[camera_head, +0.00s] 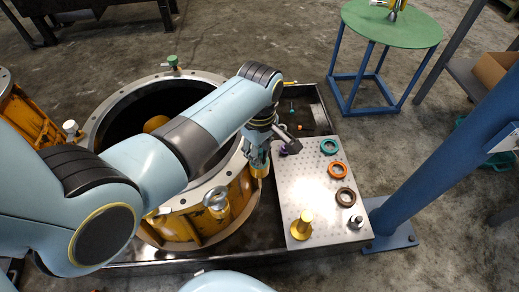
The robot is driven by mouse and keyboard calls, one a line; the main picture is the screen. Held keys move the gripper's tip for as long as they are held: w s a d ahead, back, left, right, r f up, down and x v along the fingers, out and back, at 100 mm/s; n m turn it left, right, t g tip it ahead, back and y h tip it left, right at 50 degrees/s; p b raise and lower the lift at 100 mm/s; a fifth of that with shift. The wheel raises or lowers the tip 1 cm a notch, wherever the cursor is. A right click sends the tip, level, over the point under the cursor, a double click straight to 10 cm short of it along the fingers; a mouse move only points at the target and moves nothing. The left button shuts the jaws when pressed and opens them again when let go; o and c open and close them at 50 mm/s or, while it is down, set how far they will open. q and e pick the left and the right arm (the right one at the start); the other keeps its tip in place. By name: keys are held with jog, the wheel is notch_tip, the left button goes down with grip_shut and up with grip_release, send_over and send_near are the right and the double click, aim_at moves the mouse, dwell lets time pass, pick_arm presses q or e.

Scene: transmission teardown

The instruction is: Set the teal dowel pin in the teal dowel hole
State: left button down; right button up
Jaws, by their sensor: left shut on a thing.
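My left gripper (268,148) reaches down over the right rim of the orange housing (205,222), beside the perforated plate (308,183). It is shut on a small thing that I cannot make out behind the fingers. A small teal piece (291,106) shows in the dark tray beyond the gripper. A green-topped piece (174,63) stands at the far rim of the housing; I cannot tell whether it is a dowel. I cannot make out the teal dowel hole. My right gripper is out of view.
A teal ring (329,146), an orange ring (337,170) and a brown ring (346,197) lie on the plate. A yellow flanged part (301,226) and a metal part (356,222) stand near its front. A blue post (440,150) rises at the right, a green-topped stool (392,25) behind.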

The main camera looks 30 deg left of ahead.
pick_arm(q)
jog(key=shift+f, duration=0.4)
jog(key=c, duration=1.2)
grip_release()
notch_tip(320, 180, up, 12)
